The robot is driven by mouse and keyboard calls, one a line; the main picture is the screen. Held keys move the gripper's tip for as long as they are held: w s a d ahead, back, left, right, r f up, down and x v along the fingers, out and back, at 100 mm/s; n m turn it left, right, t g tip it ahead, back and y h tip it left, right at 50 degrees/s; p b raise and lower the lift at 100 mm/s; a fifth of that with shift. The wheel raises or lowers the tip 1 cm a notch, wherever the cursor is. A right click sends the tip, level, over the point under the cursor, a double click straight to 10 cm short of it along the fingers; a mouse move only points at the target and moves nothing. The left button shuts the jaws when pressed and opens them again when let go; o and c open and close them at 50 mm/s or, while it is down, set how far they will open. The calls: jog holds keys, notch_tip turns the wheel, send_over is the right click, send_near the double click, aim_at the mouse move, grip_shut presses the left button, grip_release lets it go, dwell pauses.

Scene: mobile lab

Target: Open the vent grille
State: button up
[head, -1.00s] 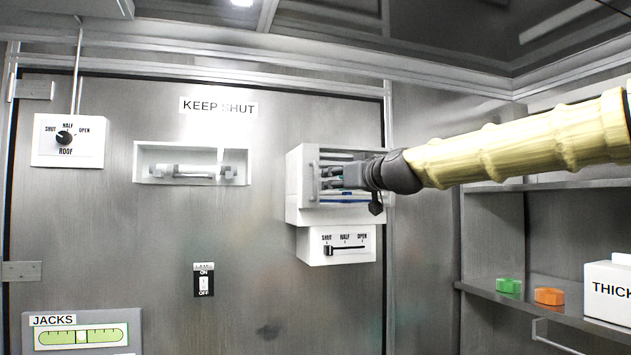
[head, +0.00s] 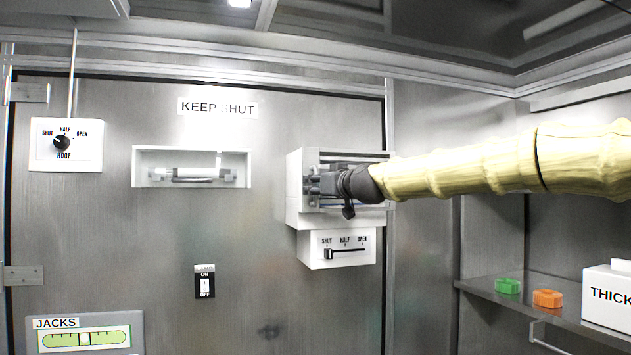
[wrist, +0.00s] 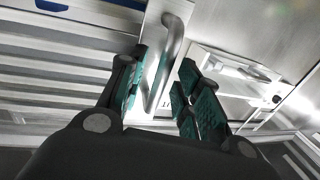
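The vent grille (head: 355,157) is a slatted panel in a white box on the metal door, mostly behind my gripper and wrist in the head view. Its slats (wrist: 60,75) run across the left of the wrist view. A curved metal handle (wrist: 172,42) stands on a plain strip at the grille's side. My gripper (wrist: 165,70) is open, with its green-padded fingers on either side of the handle bar. I cannot tell whether either pad touches it. In the head view my gripper (head: 314,185) is at the left side of the grille.
Below the grille is a slider panel (head: 352,258), its knob (head: 328,253) at SHUT. A recessed bar handle (head: 192,175) is to the left, with the ROOF dial (head: 62,143) further left. A shelf (head: 475,290) at right holds green and orange pieces and a white box.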

jog(key=shift+w+a, duration=0.2)
jog(key=shift+w, duration=0.15)
grip_shut()
